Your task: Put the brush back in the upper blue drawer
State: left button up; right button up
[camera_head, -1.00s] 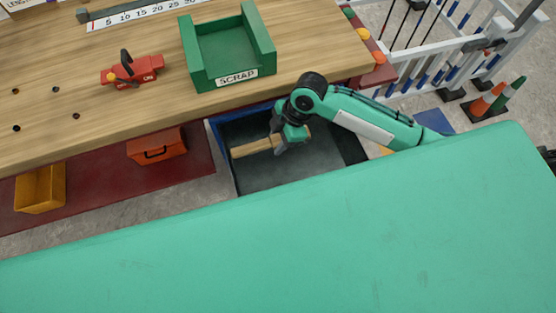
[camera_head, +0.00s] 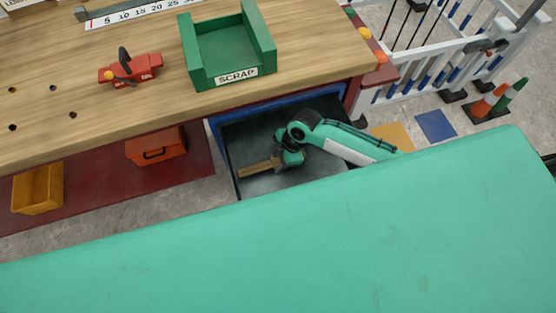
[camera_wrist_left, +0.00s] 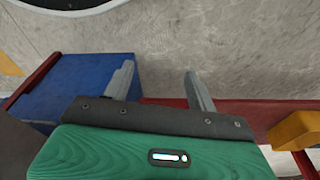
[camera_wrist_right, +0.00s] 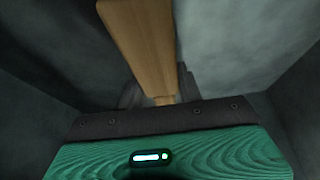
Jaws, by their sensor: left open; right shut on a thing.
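The upper blue drawer (camera_head: 217,150) is pulled out under the bench, with a dark grey inside. My right gripper (camera_head: 281,162) is down inside it, shut on the wooden brush (camera_head: 256,169). In the head view the brush points left from the jaws, low in the drawer; whether it touches the floor I cannot tell. In the right wrist view the wooden part of the brush (camera_wrist_right: 143,45) extends away from the jaws between dark drawer walls; bristles are not visible. My left gripper (camera_wrist_left: 160,85) shows only in its wrist view, open and empty above the concrete floor.
The wooden bench top (camera_head: 100,100) overhangs the drawer's back. A green scrap tray (camera_head: 232,77) and a red tool (camera_head: 130,69) stand on it. An orange toolbox (camera_head: 156,146) and a yellow bin (camera_head: 38,189) are on the lower shelf. A blue box (camera_wrist_left: 80,85) shows beside my left gripper.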

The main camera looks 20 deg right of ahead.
pick_arm(q)
jog(key=shift+s+f, duration=0.1)
jog(key=shift+f, duration=0.05)
pick_arm(e)
jog(key=o, duration=0.9)
pick_arm(q)
jog(key=shift+s, duration=0.1)
pick_arm(e)
jog(key=shift+r, duration=0.1)
pick_arm(q)
jog(key=f, duration=0.2)
jog(key=f+p, duration=0.1)
jog(key=shift+s+a+f, duration=0.15)
jog(key=shift+s+f, duration=0.05)
jog(key=shift+f, duration=0.15)
pick_arm(e)
jog(key=v, duration=1.2)
pick_arm(q)
jog(key=shift+w+r, duration=0.1)
jog(key=shift+w, duration=0.05)
